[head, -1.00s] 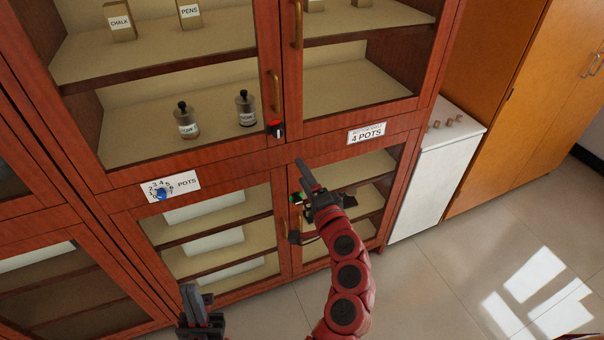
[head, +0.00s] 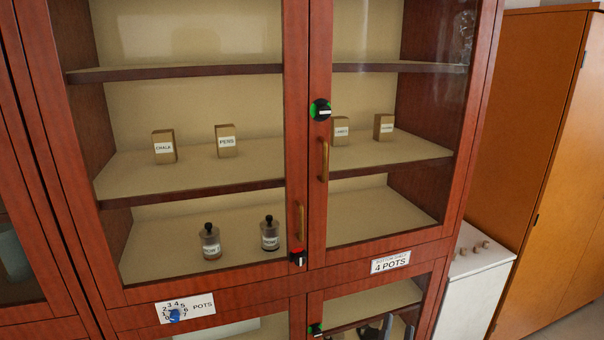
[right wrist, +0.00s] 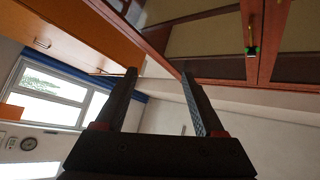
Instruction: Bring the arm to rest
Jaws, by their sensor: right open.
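My right gripper (right wrist: 159,74) shows in the right wrist view with its two dark fingers spread apart and nothing between them. In the head view only a dark bit of it (head: 385,328) shows at the bottom edge, in front of the lower right glass door of the red-brown cabinet (head: 250,284). I cannot tell how far it is from the glass. My left gripper is out of view.
Bottles (head: 210,243) and small boxes (head: 227,142) stand on shelves behind closed glass doors. A blue dial (head: 174,315) and a "4 POTS" label (head: 390,262) are on the cabinet front. A white unit (head: 474,283) and an orange cupboard (head: 530,140) stand right.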

